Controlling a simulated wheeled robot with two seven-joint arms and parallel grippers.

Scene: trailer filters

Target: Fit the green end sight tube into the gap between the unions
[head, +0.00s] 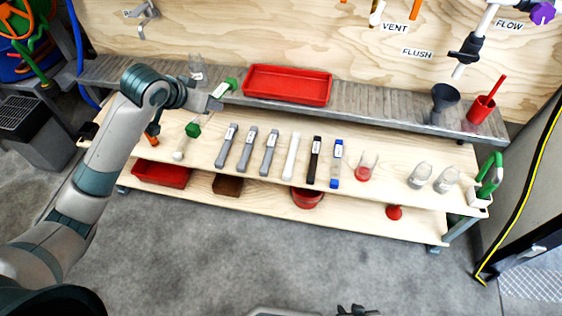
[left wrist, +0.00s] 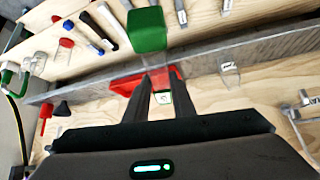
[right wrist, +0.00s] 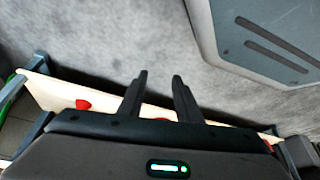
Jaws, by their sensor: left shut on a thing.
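The green end sight tube is a clear tube with a green block at each end. In the head view its upper green end (head: 231,83) is by the red tray and its lower green end (head: 193,130) is over the bench, so it is tilted. My left gripper (head: 214,104) is shut on its clear middle. In the left wrist view a green end (left wrist: 146,30) stands large beyond the fingertips (left wrist: 162,76). My right gripper (right wrist: 160,76) is open and empty, over the grey floor. I cannot make out the unions' gap.
A red tray (head: 287,85) is on the grey back ledge. Several labelled grey, white, black and blue-ended pieces lie in a row on the bench (head: 384,190). A valve pipe (head: 467,50) hangs above.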

